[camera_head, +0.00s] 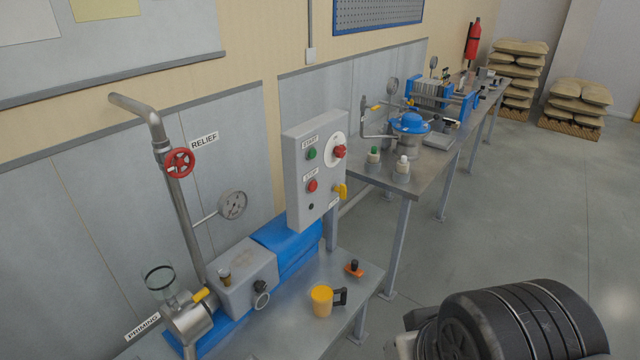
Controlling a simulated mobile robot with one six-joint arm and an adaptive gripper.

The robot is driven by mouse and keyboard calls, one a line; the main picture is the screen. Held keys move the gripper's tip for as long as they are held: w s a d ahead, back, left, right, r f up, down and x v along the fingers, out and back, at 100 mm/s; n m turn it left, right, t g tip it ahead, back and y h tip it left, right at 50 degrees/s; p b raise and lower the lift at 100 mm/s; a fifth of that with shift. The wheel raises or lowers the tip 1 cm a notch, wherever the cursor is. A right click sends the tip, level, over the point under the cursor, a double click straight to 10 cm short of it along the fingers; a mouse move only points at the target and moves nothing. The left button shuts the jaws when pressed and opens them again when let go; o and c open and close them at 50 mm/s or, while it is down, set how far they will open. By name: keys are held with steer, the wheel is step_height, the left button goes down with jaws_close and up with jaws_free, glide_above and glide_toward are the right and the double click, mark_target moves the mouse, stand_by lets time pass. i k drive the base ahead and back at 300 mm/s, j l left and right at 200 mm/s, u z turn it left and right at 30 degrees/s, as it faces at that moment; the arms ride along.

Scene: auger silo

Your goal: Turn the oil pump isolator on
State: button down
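A grey control box (310,177) stands upright behind the near bench. Its front carries a green START button (311,154) and a red button (312,186) below it. To the right of these is a red rotary knob (340,151) on a pale round plate, which looks like the isolator. Its setting is too small to read. A yellow part (341,191) sits low on the box's right edge, with a small unreadable label below. My gripper is not in view, and nothing touches the box.
The near bench (360,305) holds a blue-based pump, a yellow mug (321,300) and an orange-and-black item (354,268). A red RELIEF handwheel (179,163) is on the pipe at left. A dark ridged body, probably my arm, fills the bottom right. Open floor lies right of the benches.

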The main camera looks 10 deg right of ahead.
mark_target(339, 151)
steer(key=i+u, duration=0.1)
steer(key=i, duration=0.7)
steer(key=i+l+u, duration=0.15)
steer(key=i, duration=0.7)
